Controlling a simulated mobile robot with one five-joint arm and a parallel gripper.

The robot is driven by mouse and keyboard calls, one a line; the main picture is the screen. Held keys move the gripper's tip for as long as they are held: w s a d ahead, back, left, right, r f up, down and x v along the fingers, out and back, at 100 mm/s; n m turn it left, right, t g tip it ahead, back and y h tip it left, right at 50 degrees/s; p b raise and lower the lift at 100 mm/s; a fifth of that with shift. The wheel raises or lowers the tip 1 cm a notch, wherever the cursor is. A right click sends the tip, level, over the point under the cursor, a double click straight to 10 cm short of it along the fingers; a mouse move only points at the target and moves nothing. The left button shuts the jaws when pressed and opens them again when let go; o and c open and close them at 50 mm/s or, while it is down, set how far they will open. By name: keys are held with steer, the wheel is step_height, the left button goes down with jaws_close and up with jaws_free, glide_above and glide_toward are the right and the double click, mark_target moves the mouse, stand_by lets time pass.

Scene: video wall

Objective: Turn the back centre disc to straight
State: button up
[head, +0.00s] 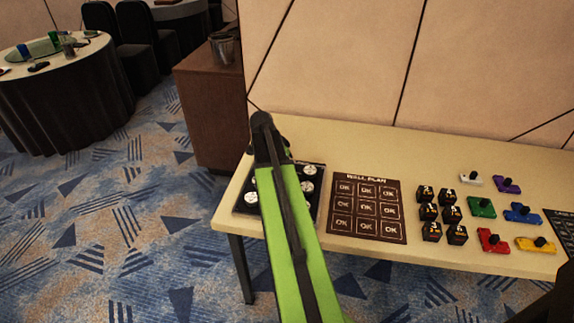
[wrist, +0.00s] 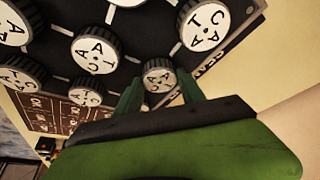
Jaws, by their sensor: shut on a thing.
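The dark panel (head: 318,203) with white-topped discs lies at the left end of the table. My green arm covers much of it in the head view. In the wrist view, my gripper (wrist: 158,91) has its two dark green fingers around the ribbed black side of one disc (wrist: 157,74). This disc has a white top with black letters, and it stays seated on the panel. Its exact turn is hard to read. Other lettered discs show near it, one at upper right (wrist: 205,24) and one to the left (wrist: 97,49). The head view hides which disc is held.
The brown wall plan board (head: 366,236) lies right of the panel. Several black cubes (head: 429,212) and coloured pieces with knobs, such as a green one (head: 481,208), lie farther right. A wall rises behind the table (head: 400,150). A brown cabinet (head: 210,105) stands behind its left end.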

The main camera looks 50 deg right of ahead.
steer(key=shift+w+a, duration=0.15)
steer(key=shift+w, duration=0.05)
steer(key=o, duration=1.3)
steer(key=shift+o, duration=0.4)
steer(key=shift+r, duration=0.1)
steer(key=p+v, duration=1.6)
steer(key=v, duration=0.1)
steer(key=shift+r, duration=0.1)
